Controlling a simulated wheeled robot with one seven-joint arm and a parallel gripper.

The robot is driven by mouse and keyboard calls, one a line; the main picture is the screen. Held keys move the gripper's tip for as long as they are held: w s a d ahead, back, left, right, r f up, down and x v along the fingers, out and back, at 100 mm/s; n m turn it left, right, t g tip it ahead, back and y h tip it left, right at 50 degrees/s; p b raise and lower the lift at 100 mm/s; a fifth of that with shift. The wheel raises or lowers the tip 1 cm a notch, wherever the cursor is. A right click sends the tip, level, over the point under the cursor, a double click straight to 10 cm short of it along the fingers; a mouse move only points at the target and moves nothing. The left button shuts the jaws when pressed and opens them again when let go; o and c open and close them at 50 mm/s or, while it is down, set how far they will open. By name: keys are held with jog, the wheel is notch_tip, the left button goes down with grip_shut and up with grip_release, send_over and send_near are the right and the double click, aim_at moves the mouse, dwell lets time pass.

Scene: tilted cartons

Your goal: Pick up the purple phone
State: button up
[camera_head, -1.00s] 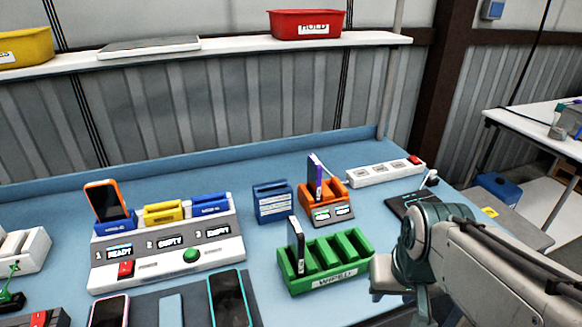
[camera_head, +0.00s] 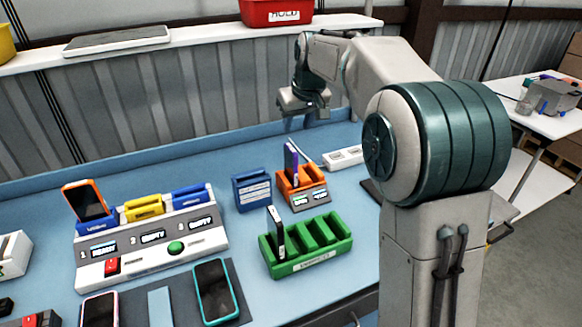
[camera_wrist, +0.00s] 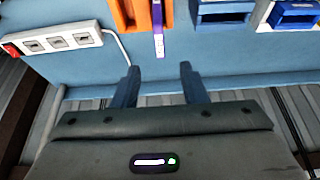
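The purple phone (camera_head: 291,160) stands upright in a slot of the orange holder (camera_head: 313,190) near the back of the blue table. In the wrist view the purple phone (camera_wrist: 158,25) shows as a narrow edge beside the orange holder (camera_wrist: 130,12). My gripper (camera_head: 303,116) is raised at the back of the table, above and behind the orange holder. In the wrist view its two fingers (camera_wrist: 160,86) are apart with nothing between them, and the phone lies beyond their tips.
A green rack (camera_head: 305,246) with a dark phone stands in front of the orange holder. A blue holder (camera_head: 251,190) is left of it, and a white power strip (camera_head: 343,157) is right of it. A charging station (camera_head: 150,245) stands at left. A shelf (camera_head: 200,36) runs along the wall behind.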

aim_at(291, 148)
jog(key=p+x, duration=0.2)
jog(key=x, duration=1.1)
jog(key=shift+w+d+f, duration=0.1)
jog(key=shift+f, duration=0.1)
grip_shut()
